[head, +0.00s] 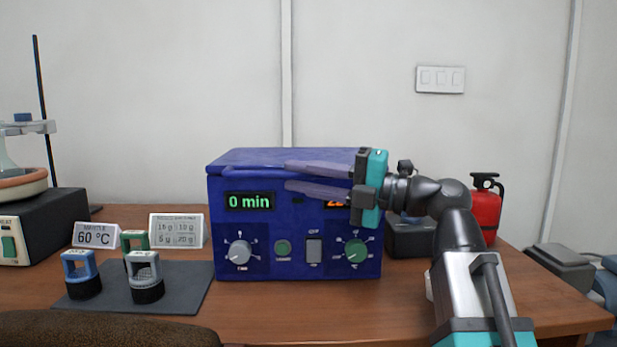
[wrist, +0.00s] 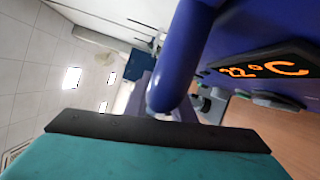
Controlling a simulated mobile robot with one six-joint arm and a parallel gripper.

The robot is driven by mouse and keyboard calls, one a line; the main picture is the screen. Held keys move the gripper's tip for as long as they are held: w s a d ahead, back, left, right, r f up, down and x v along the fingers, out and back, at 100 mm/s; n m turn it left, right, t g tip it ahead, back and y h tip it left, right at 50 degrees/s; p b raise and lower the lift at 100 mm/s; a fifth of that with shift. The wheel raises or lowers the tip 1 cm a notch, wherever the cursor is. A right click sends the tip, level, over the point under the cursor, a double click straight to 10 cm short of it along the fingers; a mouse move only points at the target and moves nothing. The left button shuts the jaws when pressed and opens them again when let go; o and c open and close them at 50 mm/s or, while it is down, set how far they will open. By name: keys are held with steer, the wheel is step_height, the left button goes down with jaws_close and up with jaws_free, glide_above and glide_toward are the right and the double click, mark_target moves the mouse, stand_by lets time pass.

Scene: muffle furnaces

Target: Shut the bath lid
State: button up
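The bath is a blue box (head: 300,260) on the table, with a green "0 min" display and knobs on its front. Its blue lid (head: 262,156) looks flat and level on top; I cannot tell if a small gap remains. A blue bar handle (head: 245,168) runs along the lid's front edge and looms close in the wrist view (wrist: 180,60). My gripper (head: 285,177) comes in from the right, its two fingers apart one above the other in front of the bath's upper front. I cannot tell whether they touch the handle. My gripper hides part of the orange display.
Left of the bath, several stamp-like weights (head: 146,272) stand on a dark mat (head: 190,290), with label cards (head: 177,230) behind. A heater with a dish (head: 30,225) is at far left. A red extinguisher (head: 485,212) stands behind my arm at right.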

steer(key=shift+d, duration=0.1)
steer(key=p+v, duration=0.3)
steer(key=v, duration=1)
steer(key=shift+d+p, duration=0.3)
steer(key=shift+p, duration=0.05)
steer(key=shift+s, duration=0.15)
